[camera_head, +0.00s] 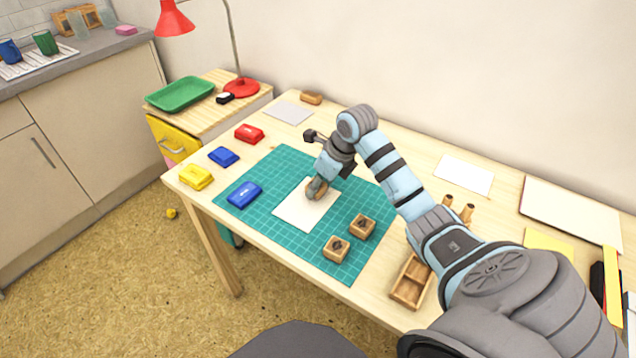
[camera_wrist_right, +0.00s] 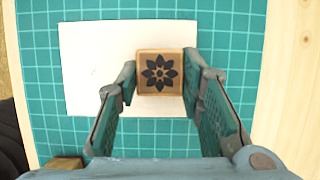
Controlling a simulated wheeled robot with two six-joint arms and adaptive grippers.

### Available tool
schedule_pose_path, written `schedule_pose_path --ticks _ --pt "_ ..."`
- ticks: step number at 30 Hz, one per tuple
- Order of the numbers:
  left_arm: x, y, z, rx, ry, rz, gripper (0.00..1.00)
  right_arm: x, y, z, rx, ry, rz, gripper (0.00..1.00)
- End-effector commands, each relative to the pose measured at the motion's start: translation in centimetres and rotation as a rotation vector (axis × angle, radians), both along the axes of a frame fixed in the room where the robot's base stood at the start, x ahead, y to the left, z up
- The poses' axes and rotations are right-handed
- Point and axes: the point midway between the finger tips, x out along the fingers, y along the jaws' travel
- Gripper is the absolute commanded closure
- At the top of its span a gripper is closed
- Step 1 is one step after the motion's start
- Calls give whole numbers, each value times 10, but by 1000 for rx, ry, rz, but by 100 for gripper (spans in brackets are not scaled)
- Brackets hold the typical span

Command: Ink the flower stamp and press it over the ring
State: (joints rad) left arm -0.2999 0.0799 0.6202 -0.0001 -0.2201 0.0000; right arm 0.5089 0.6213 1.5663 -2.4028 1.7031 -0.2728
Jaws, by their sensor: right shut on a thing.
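My right gripper (camera_head: 318,186) is shut on a wooden block stamp, and its arm reaches in from the right. In the right wrist view the flower stamp (camera_wrist_right: 159,72) sits between the two fingers (camera_wrist_right: 158,90), with a dark flower picture on its top. The stamp is over the white paper (camera_head: 291,212), which lies on the green cutting mat (camera_head: 286,160). I cannot tell whether it touches the paper. No ring shows on the visible paper (camera_wrist_right: 90,60); the part under the stamp is hidden. A blue inkpad (camera_head: 244,194) lies on the mat's left part. My left gripper is not in view.
Two other wooden stamps (camera_head: 336,248) (camera_head: 362,226) stand at the mat's front right. Red (camera_head: 249,133), blue (camera_head: 223,156) and yellow (camera_head: 196,176) pads line the table's left side. A wooden tray (camera_head: 407,291) lies right of the mat, partly behind my arm.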

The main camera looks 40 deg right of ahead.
Motion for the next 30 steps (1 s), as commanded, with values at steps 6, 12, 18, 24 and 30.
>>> schedule_pose_path --ticks 6,12,18,24,30 --pt "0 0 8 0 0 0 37 1 0 9 -1 -2 1 86" --pt "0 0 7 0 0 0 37 1 0 8 0 -3 1 86" --pt "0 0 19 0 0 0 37 1 0 22 -1 -4 0 86" --pt "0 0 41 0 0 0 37 1 0 48 -1 -4 0 86" --pt "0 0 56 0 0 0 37 1 0 66 -1 -4 0 86"
